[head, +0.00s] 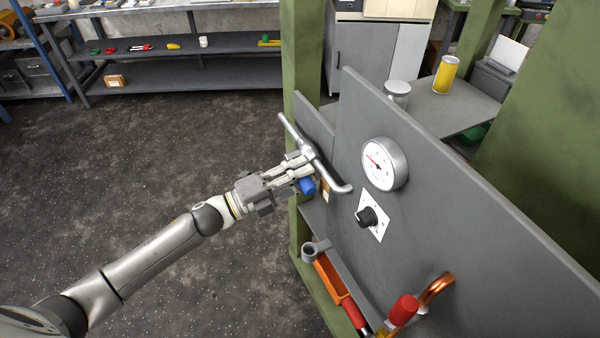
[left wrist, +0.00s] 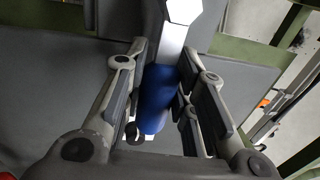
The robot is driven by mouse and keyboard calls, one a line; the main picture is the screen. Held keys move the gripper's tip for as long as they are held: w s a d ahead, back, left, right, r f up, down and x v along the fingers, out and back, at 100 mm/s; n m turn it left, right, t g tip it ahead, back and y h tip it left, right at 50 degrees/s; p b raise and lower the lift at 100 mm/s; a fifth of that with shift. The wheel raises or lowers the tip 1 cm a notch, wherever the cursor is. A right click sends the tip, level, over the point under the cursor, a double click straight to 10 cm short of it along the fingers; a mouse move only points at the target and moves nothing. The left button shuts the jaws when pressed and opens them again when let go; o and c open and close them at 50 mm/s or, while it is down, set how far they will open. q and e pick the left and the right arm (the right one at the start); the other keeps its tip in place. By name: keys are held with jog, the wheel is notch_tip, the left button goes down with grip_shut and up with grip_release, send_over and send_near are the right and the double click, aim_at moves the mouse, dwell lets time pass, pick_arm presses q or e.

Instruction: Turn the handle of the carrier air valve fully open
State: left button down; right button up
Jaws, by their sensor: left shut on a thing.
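The valve handle has a blue grip (head: 307,186), seen at the left edge of the grey panel. In the left wrist view the blue grip (left wrist: 157,98) lies between the two fingers, with a flat silver lever (left wrist: 183,12) running up from it. My left gripper (head: 300,172) is shut on the blue grip. The valve body and the lever's stop are hidden by my fingers and the panel edge, so I cannot tell how far the handle is turned. My right gripper is not in view.
A silver crossbar handle (head: 317,158) stands close by my fingers. The grey panel (head: 450,190) carries a round gauge (head: 385,163) and a black knob (head: 367,217). The floor at left is clear.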

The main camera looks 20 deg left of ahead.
pick_arm(q)
jog(key=c, duration=1.2)
grip_release()
jog(key=shift+r, duration=0.1)
jog(key=shift+o, duration=0.2)
jog(key=shift+a, duration=0.1)
jog(key=v, duration=1.2)
